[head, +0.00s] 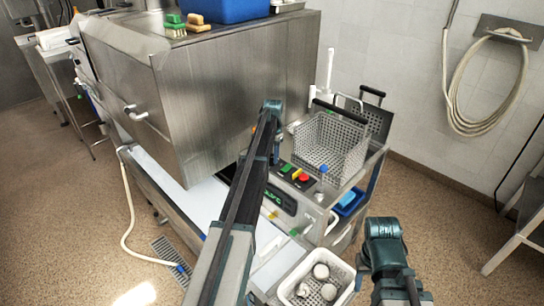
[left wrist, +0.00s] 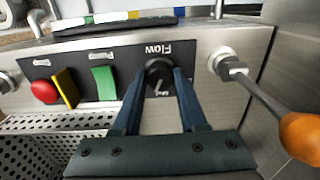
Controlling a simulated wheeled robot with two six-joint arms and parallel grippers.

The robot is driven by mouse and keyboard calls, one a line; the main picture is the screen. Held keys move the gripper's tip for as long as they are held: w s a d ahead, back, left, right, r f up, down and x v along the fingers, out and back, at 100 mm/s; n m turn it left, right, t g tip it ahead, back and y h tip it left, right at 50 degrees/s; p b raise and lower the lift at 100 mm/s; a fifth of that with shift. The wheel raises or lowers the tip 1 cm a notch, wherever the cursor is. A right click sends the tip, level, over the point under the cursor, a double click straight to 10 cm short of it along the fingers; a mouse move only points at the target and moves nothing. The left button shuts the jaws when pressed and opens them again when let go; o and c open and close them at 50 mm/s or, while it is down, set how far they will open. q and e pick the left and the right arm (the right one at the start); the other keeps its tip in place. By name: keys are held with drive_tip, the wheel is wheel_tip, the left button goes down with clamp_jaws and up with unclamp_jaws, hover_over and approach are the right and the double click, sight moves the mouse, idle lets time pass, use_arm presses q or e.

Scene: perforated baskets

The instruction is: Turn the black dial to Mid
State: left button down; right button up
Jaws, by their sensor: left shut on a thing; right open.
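The black dial (left wrist: 158,73) is on a dark panel under the word Flow, which appears upside down in the left wrist view. The two fingers of my left gripper (left wrist: 160,80) are shut on the dial from both sides. Small lettering shows beside the dial between the fingers, but the setting is too small to read surely. In the head view my left gripper (head: 274,155) is at the left end of the control panel, and my arm hides the dial. My right gripper (head: 384,228) is open, apart from the panel, at the lower right.
Beside the dial are a green switch (left wrist: 104,82), a yellow switch (left wrist: 66,87) and a red button (left wrist: 43,91). An orange-handled lever (left wrist: 300,136) is on the other side. A perforated basket (head: 332,148) stands behind the panel; a white basket (head: 295,290) with round items is in front.

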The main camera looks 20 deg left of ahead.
use_arm(q)
drive_tip(key=n, duration=0.4)
drive_tip(key=shift+s+d+n, duration=0.15)
drive_tip(key=shift+d+n, duration=0.15)
drive_tip(key=shift+d, duration=0.05)
drive_tip(key=shift+n, duration=0.3)
drive_tip(key=c, duration=0.6)
unclamp_jaws()
drive_tip(key=shift+o, duration=0.8)
drive_tip(key=shift+a, duration=0.15)
drive_tip(key=shift+r, duration=0.15)
wheel_tip(320, 180, up, 14)
drive_tip(key=p, duration=1.4)
drive_tip(key=shift+d+f, duration=0.2)
drive_tip(key=shift+d, duration=0.15)
